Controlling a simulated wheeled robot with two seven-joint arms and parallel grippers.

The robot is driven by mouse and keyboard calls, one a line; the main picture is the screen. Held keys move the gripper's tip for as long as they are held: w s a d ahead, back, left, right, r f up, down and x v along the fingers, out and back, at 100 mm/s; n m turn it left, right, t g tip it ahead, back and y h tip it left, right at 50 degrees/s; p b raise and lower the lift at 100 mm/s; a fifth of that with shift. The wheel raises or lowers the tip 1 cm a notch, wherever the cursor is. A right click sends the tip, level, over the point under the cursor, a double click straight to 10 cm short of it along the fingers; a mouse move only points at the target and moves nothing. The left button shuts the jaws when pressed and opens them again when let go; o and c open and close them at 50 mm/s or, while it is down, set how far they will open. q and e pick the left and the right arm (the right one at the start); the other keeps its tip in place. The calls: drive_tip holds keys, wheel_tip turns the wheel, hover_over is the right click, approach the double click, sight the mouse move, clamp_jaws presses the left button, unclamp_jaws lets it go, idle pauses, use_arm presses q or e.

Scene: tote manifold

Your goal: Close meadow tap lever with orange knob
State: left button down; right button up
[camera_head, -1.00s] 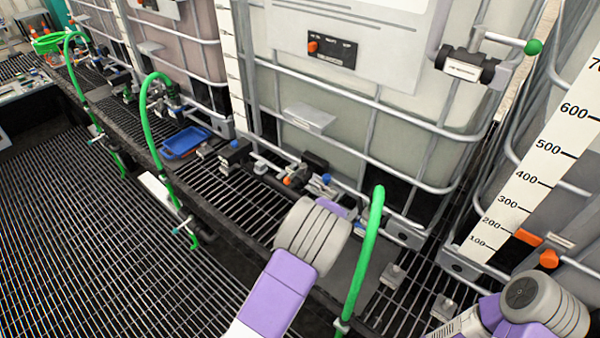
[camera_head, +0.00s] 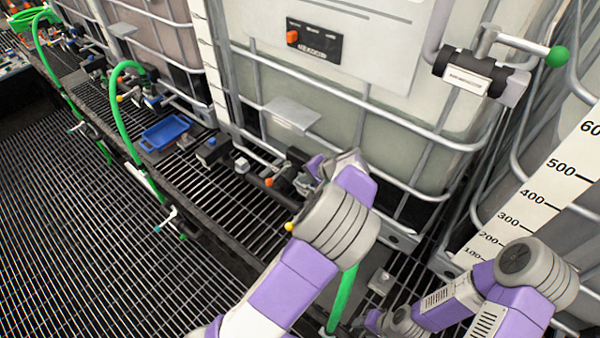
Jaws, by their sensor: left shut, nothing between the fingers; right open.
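An orange knob (camera_head: 268,182) sits on the tap (camera_head: 282,178) at the foot of the middle tank. I cannot read a name on it or tell its lever's angle. My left gripper (camera_head: 305,184) is beside this tap, just right of the orange knob. It is shut and empty, and partly hidden by my own wrist. I cannot tell whether it touches the tap. My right gripper (camera_head: 365,321) is low at the bottom right, open and away from the taps. Its fingers are small and partly hidden.
A green hose (camera_head: 342,298) hangs just behind my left arm, with a yellow knob (camera_head: 289,226) close by. A blue tray (camera_head: 165,132) lies on the ledge to the left. A valve with a green knob (camera_head: 557,56) stands at the upper right.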

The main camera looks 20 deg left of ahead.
sight(279, 174)
use_arm(q)
drive_tip(key=x, duration=0.9)
drive_tip(key=shift+s, duration=0.25)
use_arm(e)
drive_tip(key=shift+s, duration=0.2)
use_arm(q)
drive_tip(key=shift+w+a, duration=0.2)
drive_tip(key=shift+a, duration=0.4)
drive_tip(key=shift+w+a, duration=0.15)
drive_tip(key=shift+a, duration=0.45)
use_arm(e)
drive_tip(key=shift+r, duration=0.25)
use_arm(q)
drive_tip(key=shift+w+a+f, duration=0.1)
drive_tip(key=shift+w+a, duration=0.15)
drive_tip(key=shift+a, duration=0.3)
drive_tip(key=shift+w, duration=0.1)
